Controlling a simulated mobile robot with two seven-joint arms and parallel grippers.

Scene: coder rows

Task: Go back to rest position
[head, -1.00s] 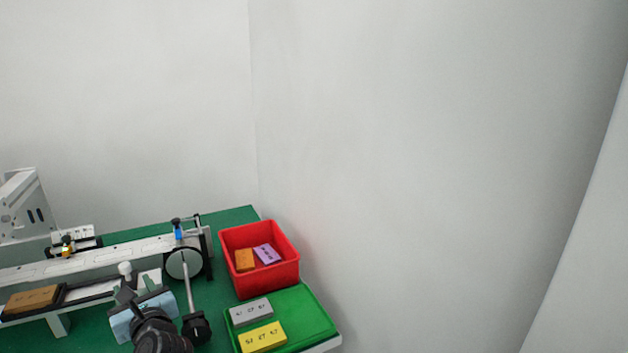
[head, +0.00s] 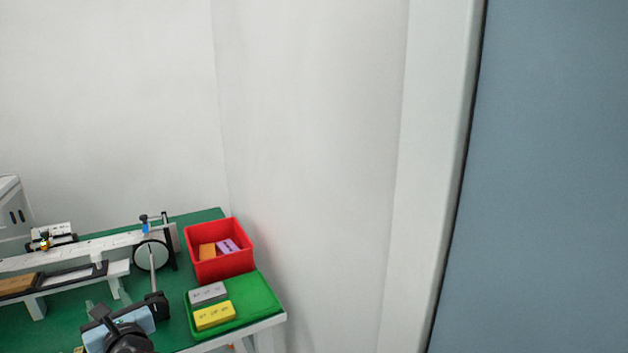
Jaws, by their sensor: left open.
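My left gripper (head: 122,328) is at the lower left of the head view, over the green table (head: 182,325). It is open, and no block shows between its fingers. It is left of the green tray and apart from it. My right gripper does not show in this view.
A red bin (head: 220,266) holds an orange block (head: 207,251) and a purple block (head: 228,246). The green tray (head: 256,297) carries a grey block (head: 208,293) and a yellow block (head: 214,316). A white coder machine (head: 95,250) with a round disc (head: 151,255) stands at left. Walls enclose the right side.

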